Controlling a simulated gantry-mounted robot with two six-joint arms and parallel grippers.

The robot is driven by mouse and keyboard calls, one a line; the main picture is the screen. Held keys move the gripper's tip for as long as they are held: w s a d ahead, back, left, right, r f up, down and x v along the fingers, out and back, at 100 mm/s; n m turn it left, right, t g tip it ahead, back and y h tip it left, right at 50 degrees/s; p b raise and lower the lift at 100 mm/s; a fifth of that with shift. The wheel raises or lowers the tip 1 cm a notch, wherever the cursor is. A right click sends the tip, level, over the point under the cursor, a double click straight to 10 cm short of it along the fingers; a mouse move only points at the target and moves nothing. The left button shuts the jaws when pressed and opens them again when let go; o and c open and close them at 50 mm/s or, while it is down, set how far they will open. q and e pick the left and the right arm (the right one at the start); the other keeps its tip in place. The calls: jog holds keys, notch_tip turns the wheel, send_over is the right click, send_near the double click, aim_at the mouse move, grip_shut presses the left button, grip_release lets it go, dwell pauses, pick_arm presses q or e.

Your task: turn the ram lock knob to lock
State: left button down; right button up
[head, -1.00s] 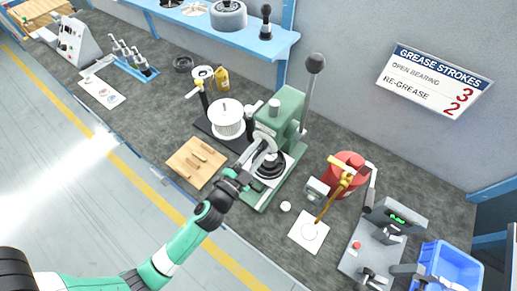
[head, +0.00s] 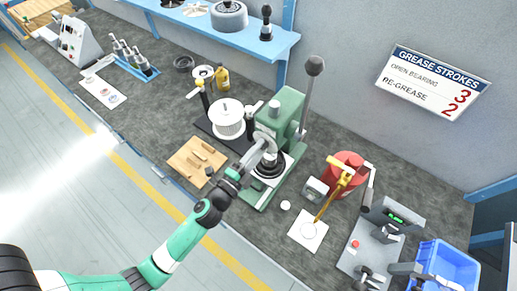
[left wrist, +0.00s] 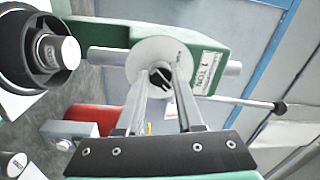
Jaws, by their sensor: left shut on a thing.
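The green arbor press (head: 284,112) stands on the bench in the head view. In the left wrist view its green body, marked 1 TON (left wrist: 206,68), fills the upper middle. The ram lock knob (left wrist: 161,76) is a small dark knob in front of a pale round disc (left wrist: 143,50) on the press. My left gripper (head: 264,146) reaches the front of the press. In the left wrist view its fingers (left wrist: 164,84) are shut on the knob, which they partly hide. The knob's pointer or mark is too small to read. My right gripper is not in view.
A red pot (head: 347,172), a grey device (head: 394,217) and a blue bin (head: 449,266) stand to the right.

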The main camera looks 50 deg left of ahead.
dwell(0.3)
pick_arm(q)
jog(key=c, duration=0.5)
grip_release()
jog(key=shift+c, duration=0.2)
jog(key=shift+s, duration=0.1)
jog(key=b+v, duration=0.4)
jog(key=v, duration=0.7)
jog(key=shift+s, duration=0.15)
jog(key=shift+d, duration=0.15)
